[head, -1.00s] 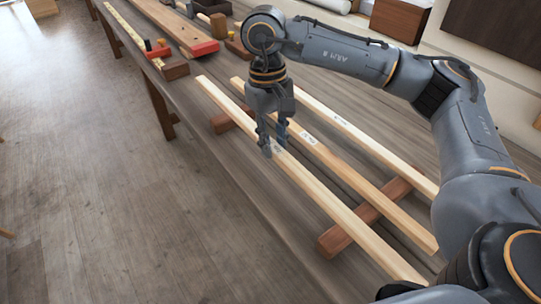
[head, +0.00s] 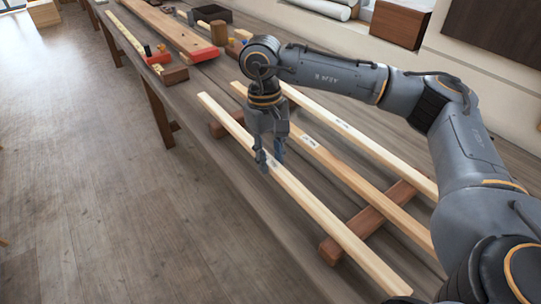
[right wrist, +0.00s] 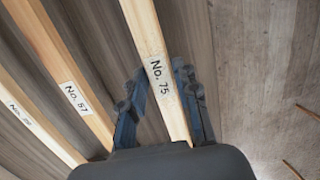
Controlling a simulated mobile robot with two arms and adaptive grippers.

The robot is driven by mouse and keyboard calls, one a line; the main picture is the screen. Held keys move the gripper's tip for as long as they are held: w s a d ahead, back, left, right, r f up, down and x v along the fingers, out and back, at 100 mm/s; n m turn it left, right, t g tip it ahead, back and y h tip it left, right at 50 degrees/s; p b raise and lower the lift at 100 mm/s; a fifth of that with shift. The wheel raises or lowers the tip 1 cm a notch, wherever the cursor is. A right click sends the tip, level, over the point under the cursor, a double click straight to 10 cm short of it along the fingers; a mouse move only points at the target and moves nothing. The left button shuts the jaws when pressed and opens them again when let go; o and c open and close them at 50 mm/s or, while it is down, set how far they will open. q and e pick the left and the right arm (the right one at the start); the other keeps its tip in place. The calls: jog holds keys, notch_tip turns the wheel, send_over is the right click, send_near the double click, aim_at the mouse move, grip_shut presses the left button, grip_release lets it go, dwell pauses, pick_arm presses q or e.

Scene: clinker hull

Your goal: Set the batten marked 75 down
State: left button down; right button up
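The batten marked 75 (head: 318,212) is long, pale and square-edged, the nearest of three on the bench. My left gripper is out of view.
A browner batten, apparently No. 57 (head: 352,179), and a pale batten (head: 375,150) lie roughly parallel beyond it. A red-ended plank (head: 178,30), a ruler (head: 124,34) and small tools occupy the bench's far end. Open floor (head: 90,190) is at left.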

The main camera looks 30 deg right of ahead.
jog(key=shift+o, duration=0.9)
jog(key=shift+r, duration=0.1)
jog(key=shift+r, duration=0.15)
notch_tip(320, 180, up, 12)
jog(key=w, duration=0.1)
jog(key=shift+w, duration=0.25)
jog(key=shift+a, duration=0.1)
